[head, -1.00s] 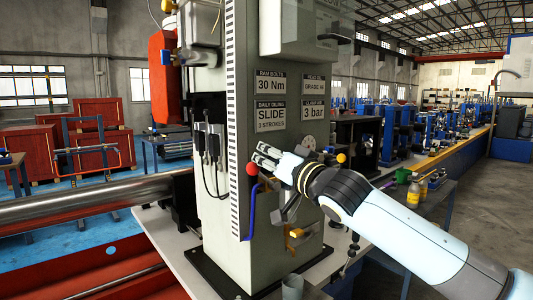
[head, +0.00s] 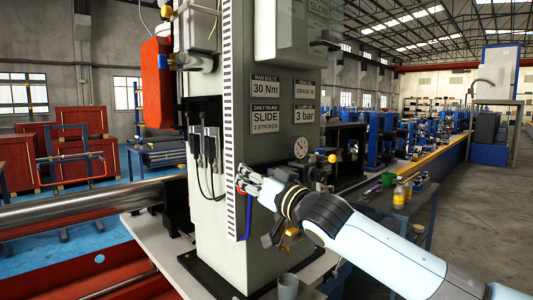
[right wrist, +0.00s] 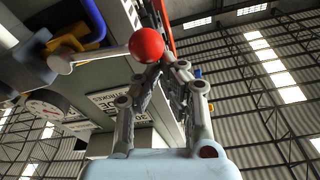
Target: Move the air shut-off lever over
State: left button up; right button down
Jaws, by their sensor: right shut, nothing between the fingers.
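The lever shows in the right wrist view as a grey rod ending in a red ball knob (right wrist: 147,45). The rod runs left from the knob to a grey pivot on the machine. In the head view only a sliver of the red knob (head: 240,187) shows; the gripper hides the rest. My right gripper (head: 243,178) is shut and empty at the front edge of the grey column. In the right wrist view its fingertips (right wrist: 165,62) are right up against the knob or just short of it; I cannot tell whether they touch. My left gripper is out of view.
The grey column (head: 207,225) stands behind the gripper. A blue hose (head: 246,220) hangs below the knob. A gauge (head: 301,147) and a yellow knob (head: 332,158) sit to the right. A grey cup (head: 288,286) stands at the column's foot.

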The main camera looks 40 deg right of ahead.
pick_arm(q)
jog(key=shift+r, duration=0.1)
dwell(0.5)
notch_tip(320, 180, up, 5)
jog(key=p, duration=0.5)
pick_arm(e)
jog(key=r, duration=0.4)
jog(key=shift+w+a+r, duration=0.15)
jog(key=shift+w+r, duration=0.25)
pick_arm(q)
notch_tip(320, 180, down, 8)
jog(key=b, duration=0.8)
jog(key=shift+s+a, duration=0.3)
pick_arm(e)
jog(key=s+f, duration=0.2)
jog(key=s, duration=0.8)
jog(key=shift+d+f, duration=0.2)
jog(key=shift+d, duration=0.2)
